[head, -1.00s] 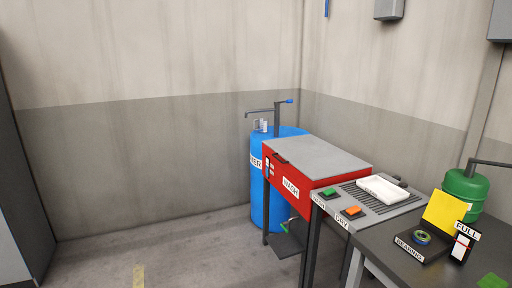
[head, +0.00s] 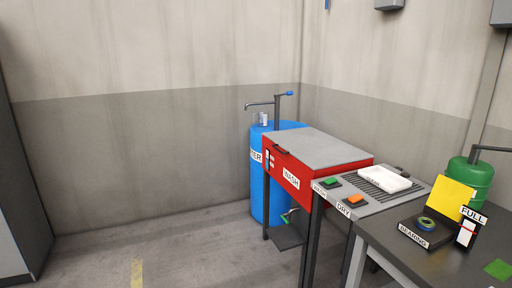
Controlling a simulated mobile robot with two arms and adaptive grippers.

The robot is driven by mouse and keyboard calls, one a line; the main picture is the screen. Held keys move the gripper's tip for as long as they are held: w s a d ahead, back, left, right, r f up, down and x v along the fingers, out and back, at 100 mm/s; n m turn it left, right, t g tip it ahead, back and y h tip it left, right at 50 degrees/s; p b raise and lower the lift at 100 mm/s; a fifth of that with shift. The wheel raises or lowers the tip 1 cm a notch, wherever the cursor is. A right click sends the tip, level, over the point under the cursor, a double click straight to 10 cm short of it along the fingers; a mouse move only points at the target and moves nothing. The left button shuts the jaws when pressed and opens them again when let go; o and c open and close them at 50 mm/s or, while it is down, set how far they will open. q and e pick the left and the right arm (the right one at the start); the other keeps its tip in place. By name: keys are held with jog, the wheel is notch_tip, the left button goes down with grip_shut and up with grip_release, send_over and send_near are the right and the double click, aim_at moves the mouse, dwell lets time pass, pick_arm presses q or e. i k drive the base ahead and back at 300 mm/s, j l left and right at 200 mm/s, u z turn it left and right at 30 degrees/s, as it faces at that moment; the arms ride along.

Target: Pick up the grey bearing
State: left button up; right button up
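No plainly grey bearing can be made out. Neither of my grippers is in view.
A yellow panel (head: 457,193), a FULL gauge (head: 466,233) and a green tank (head: 470,182) stand by the block. The floor (head: 190,255) at left is clear.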

aim_at(425, 224)
jog(key=z, duration=1.8)
jog(key=i+j, duration=0.05)
